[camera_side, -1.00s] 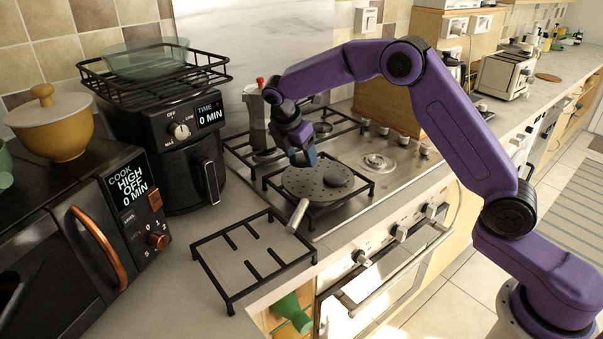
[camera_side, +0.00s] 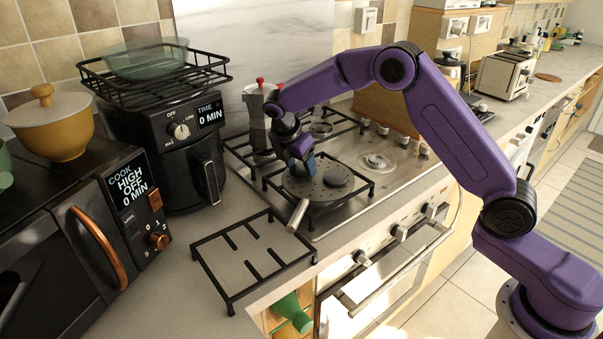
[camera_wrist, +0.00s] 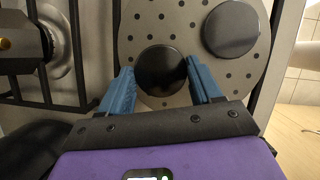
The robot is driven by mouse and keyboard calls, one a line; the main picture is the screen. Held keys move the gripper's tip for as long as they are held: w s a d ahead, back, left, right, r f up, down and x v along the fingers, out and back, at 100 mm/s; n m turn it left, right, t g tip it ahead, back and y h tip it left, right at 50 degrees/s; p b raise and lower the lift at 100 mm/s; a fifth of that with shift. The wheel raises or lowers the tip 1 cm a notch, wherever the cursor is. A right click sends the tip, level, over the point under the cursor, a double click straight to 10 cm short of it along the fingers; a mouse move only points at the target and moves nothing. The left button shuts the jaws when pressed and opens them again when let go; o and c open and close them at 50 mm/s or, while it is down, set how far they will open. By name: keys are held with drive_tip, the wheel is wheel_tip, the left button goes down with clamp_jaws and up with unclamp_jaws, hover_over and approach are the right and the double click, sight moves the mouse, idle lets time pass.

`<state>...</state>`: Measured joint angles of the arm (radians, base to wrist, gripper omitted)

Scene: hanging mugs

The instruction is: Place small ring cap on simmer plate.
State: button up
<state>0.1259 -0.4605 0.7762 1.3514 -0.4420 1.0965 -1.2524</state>
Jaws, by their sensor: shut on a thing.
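The simmer plate (camera_side: 301,189) is a round, perforated metal disc with a handle, lying on the hob's front left grate. It also shows in the wrist view (camera_wrist: 187,22). My gripper (camera_side: 302,171) is over the plate's left-back part, fingers pointing down. In the wrist view its blue fingers (camera_wrist: 160,75) are closed on the sides of a small dark round ring cap (camera_wrist: 161,71). I cannot tell whether that cap touches the plate. Another dark round cap (camera_side: 338,176) rests on the plate's right side, also in the wrist view (camera_wrist: 231,29). The held cap is hidden in the side view.
A moka pot (camera_side: 259,118) stands on the back left grate, close behind my gripper. A black air fryer (camera_side: 181,150) stands to the left. An empty black rack (camera_side: 252,255) sits on the counter in front. Another burner (camera_side: 376,162) to the right is bare.

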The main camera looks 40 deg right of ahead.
drive_tip(key=shift+f, duration=0.3)
idle(0.4)
drive_tip(key=o, duration=1.1)
drive_tip(key=shift+o, duration=0.2)
drive_tip(key=v, duration=1.7)
drive_tip(key=shift+a, duration=0.2)
drive_tip(key=shift+s+r, duration=0.1)
drive_tip(key=shift+r, duration=0.05)
